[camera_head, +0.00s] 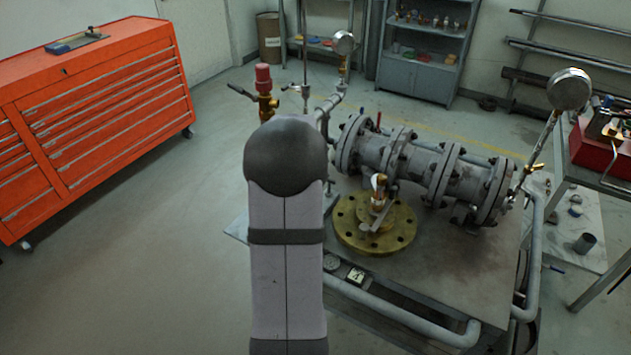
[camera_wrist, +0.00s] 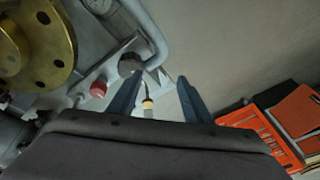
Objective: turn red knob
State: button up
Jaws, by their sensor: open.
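The red knob (camera_head: 263,77) tops an upright brass valve (camera_head: 265,105) at the back left of the pipe bench in the head view. In the wrist view a round red knob top (camera_wrist: 98,89) lies left of my gripper (camera_wrist: 158,79). My gripper's two dark fingers are apart, and the red knob is outside them, to the left of the left finger. A small piece with a yellow band (camera_wrist: 148,104) shows between the fingers; I cannot tell its depth. In the head view my own arm hides the gripper and the lower part of the valve.
A grey flanged pipe assembly (camera_head: 425,165) and a brass flange (camera_head: 375,225) stand on the bench. A dark round part (camera_wrist: 130,64) and a bent grey pipe (camera_wrist: 150,30) are close to the fingers. An orange tool chest (camera_head: 95,115) stands left, with clear floor between.

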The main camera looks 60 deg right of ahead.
jog(key=s+d+r+h+p, duration=0.2)
jog(key=s+d, duration=0.2)
jog(key=d, duration=0.8)
jog(key=shift+s+p+x, duration=0.15)
jog(key=shift+p+x, duration=0.4)
jog(key=shift+x, duration=1.35)
jog(key=shift+s+p+x, duration=0.1)
jog(key=shift+p+x, duration=0.45)
jog(key=shift+x, duration=1.35)
jog(key=shift+a+f, duration=0.15)
jog(key=shift+a, duration=0.05)
jog(key=c, duration=1.1)
jog(key=shift+o, duration=0.2)
